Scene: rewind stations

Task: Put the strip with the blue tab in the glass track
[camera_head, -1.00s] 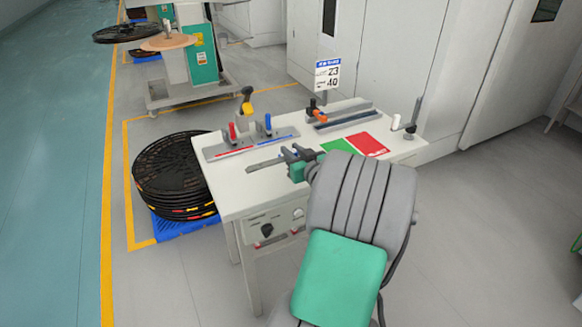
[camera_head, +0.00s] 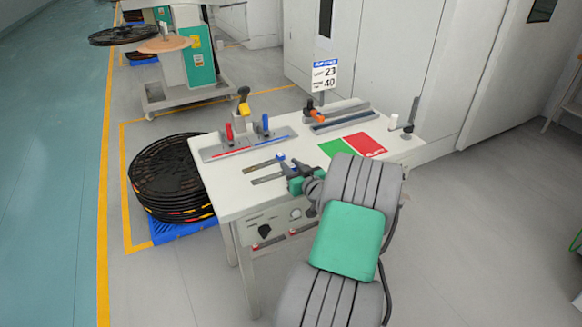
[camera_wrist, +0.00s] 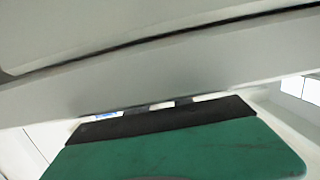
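A thin grey strip (camera_head: 260,166) lies on the white table, with a small blue tab (camera_head: 281,157) at its right end. A second grey strip-like piece (camera_head: 267,179) extends left from beside my gripper; I cannot tell whether it is held. My gripper (camera_head: 287,170) is low over the table, just in front of the blue tab, its fingers small and partly hidden. I cannot tell whether it is open. A dark, bluish track (camera_head: 345,121) is at the back right; I cannot tell if it is glass. The wrist view shows mostly blurred grey and green surfaces.
A grey fixture (camera_head: 222,150) with red and blue handles stands at the back left. An orange-handled clamp (camera_head: 316,113) stands near the dark track. Green (camera_head: 335,148) and red (camera_head: 366,144) panels lie at the right. A sign (camera_head: 325,75) rises behind. Black reels (camera_head: 170,180) are stacked left.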

